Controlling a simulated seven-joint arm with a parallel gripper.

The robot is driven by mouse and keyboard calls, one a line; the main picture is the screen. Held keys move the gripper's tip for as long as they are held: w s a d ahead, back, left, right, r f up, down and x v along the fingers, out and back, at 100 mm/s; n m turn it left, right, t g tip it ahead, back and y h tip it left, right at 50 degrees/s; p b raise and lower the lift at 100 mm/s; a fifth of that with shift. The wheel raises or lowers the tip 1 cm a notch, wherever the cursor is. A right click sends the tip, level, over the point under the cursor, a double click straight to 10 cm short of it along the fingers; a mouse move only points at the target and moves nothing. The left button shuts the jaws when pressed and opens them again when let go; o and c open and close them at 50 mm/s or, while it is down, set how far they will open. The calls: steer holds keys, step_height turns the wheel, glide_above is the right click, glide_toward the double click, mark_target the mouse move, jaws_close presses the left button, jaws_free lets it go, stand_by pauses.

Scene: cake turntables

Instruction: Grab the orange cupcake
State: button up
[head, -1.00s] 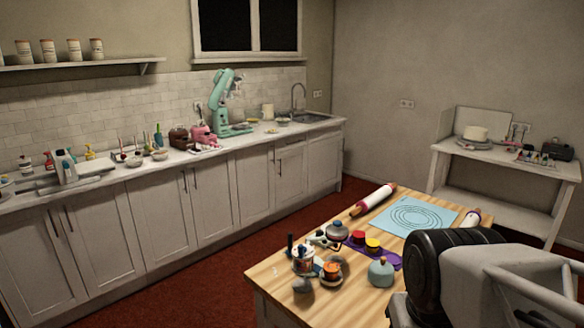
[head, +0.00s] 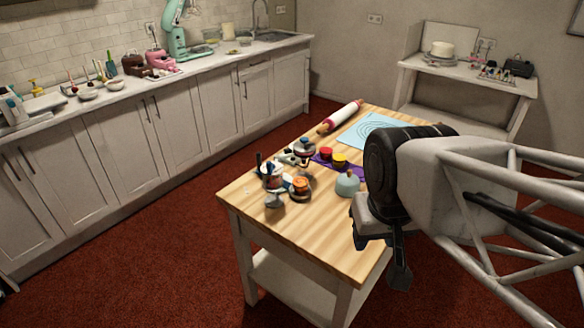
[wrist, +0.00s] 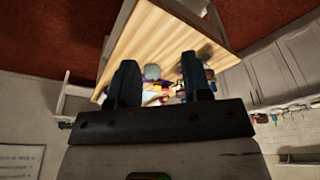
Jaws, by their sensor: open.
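The orange cupcake (head: 301,183) appears as a small orange round thing on a dark, low stand on the wooden table (head: 262,206), near its left front part. My gripper (head: 380,258) is at the table's right front side, to the right of the cupcake and apart from it. In the wrist view my gripper (wrist: 161,68) shows two dark fingers spread apart with nothing held between them. The tabletop and small coloured things show beyond the fingers there, but I cannot tell which is the orange cupcake.
A white-and-blue pot (head: 272,177) stands left of the cupcake. A teal dome-shaped thing (head: 347,184) stands to its right. Red (head: 326,153) and yellow (head: 340,160) pieces sit on a purple mat behind. A rolling pin (head: 342,116) lies farther back.

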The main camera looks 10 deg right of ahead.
steer(key=shift+o, duration=0.3)
steer(key=o, duration=0.8)
steer(key=shift+c, duration=0.2)
